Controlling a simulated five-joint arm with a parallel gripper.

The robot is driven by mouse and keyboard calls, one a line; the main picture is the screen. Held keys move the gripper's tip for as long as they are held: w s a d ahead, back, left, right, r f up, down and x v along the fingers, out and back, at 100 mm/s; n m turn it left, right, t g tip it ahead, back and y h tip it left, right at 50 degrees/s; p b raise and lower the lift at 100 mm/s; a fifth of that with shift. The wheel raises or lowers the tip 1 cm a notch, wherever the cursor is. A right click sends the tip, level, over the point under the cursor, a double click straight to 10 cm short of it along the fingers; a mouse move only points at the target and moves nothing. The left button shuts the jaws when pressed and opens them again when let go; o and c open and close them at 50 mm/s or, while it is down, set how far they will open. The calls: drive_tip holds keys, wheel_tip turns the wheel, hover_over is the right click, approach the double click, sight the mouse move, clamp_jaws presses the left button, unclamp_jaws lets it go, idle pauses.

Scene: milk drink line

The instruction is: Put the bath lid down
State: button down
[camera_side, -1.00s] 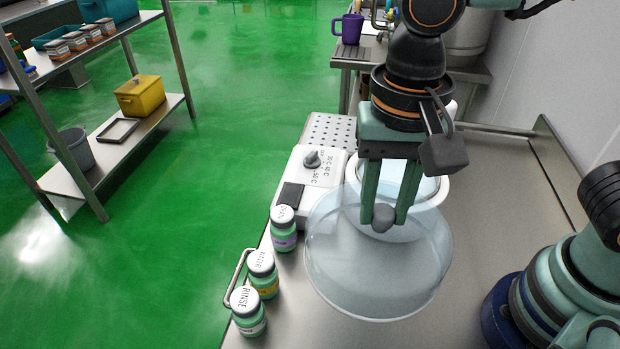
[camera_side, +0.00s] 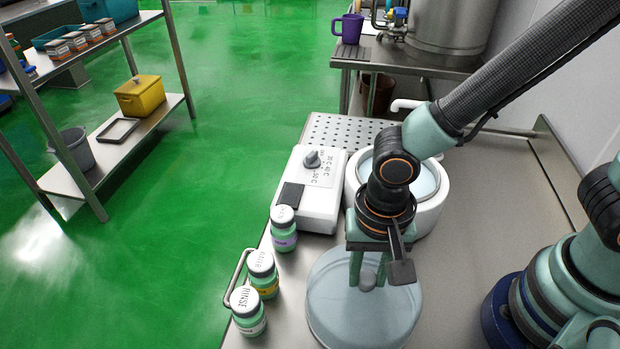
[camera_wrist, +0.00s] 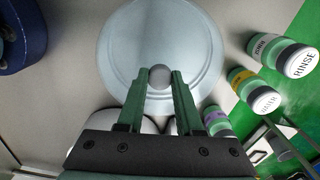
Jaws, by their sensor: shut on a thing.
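The bath lid (camera_side: 345,318) is a clear, bluish dome with a grey knob on top. My gripper (camera_side: 368,281) is shut on the knob, above the lid, in front of the bath. In the wrist view the lid (camera_wrist: 125,45) shows as a round disc, with its grey knob between the fingertips of my gripper (camera_wrist: 160,80). The lid looks level and low over the steel bench; I cannot tell if its rim touches. The white water bath (camera_side: 436,208) stands uncovered behind the lid, partly hidden by my arm.
Several white-capped bottles stand left of the lid, among them the RINSE bottle (camera_side: 247,312) and the WATER bottle (camera_side: 263,275). The control box (camera_side: 312,200) sits beside the bath. Steel bench (camera_side: 465,265) is bare to the right of the lid.

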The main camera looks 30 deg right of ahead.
drive_tip(key=shift+f, duration=0.15)
drive_tip(key=c, duration=0.6)
unclamp_jaws()
drive_tip(key=shift+o, duration=0.2)
wheel_tip(320, 180, up, 12)
drive_tip(key=w+d+r+n+t, duration=0.2)
drive_tip(key=w+d+n, duration=0.1)
drive_tip(key=d, duration=0.7)
drive_tip(key=w+d+r+n+t, duration=0.3)
drive_tip(key=w+d+n, duration=0.1)
drive_tip(key=d, duration=0.6)
drive_tip(key=shift+w+d+r+t, duration=0.3)
drive_tip(key=shift+w+d+r, duration=0.05)
drive_tip(key=shift+w+d, duration=0.1)
drive_tip(key=shift+a, duration=0.1)
